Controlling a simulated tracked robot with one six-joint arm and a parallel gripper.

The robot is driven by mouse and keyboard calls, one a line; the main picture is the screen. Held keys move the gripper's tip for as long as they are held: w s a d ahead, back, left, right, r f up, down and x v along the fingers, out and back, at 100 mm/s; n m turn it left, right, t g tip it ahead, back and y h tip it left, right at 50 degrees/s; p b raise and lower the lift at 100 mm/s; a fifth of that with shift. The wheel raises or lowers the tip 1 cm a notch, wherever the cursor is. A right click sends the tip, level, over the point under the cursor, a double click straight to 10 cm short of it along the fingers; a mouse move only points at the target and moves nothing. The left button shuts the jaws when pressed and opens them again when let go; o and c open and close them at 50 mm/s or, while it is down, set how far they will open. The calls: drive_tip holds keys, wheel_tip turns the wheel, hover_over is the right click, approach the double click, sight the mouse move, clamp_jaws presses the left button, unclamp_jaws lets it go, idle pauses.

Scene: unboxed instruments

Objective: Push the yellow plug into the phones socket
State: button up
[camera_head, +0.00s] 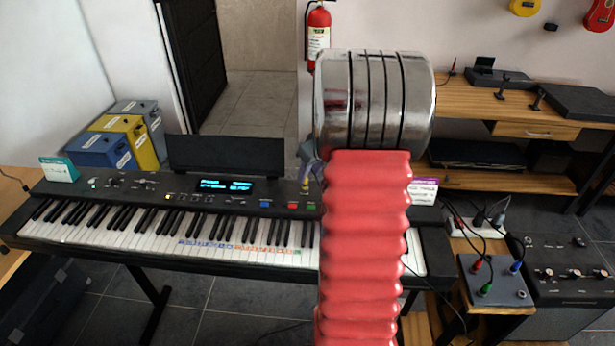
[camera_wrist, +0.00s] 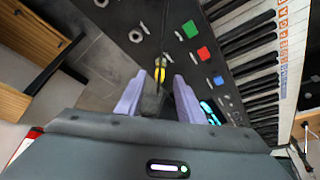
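The yellow plug (camera_wrist: 160,70) shows at the fingertips in the wrist view, above the keyboard's dark panel. In the head view the plug (camera_head: 305,183) is a small yellow piece just below my gripper (camera_head: 308,158). My gripper (camera_wrist: 159,84) has two lavender fingers, one each side of the plug. A dark grey piece lies between the fingers behind the yellow part. I cannot tell whether the fingers press on it. Round ring sockets (camera_wrist: 135,35) show on the panel (camera_wrist: 170,20). Their labels are unreadable, so I cannot tell which is phones, nor whether the plug's tip is in one.
The keyboard (camera_head: 180,235) stands on a stand, with its display (camera_head: 226,185) lit. My red arm covers its right part. Coloured boxes (camera_head: 130,135) stand behind its left end. A pedal box with cables (camera_head: 490,285) and an amplifier (camera_head: 570,270) stand to the right.

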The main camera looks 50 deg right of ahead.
drive_tip(key=v, duration=1)
drive_tip(key=shift+s+a+r, duration=0.1)
idle(0.3)
drive_tip(key=s+a+r, duration=0.1)
drive_tip(key=s+a, duration=0.3)
drive_tip(key=a, duration=0.9)
drive_tip(key=s+a+r, duration=0.2)
drive_tip(key=s+a, duration=0.2)
drive_tip(key=a, duration=0.9)
drive_tip(key=s+a+r+n+t, duration=0.1)
drive_tip(key=s+a, duration=0.4)
drive_tip(key=a, duration=0.9)
drive_tip(key=shift+r, duration=0.2)
drive_tip(key=shift+c, duration=0.5)
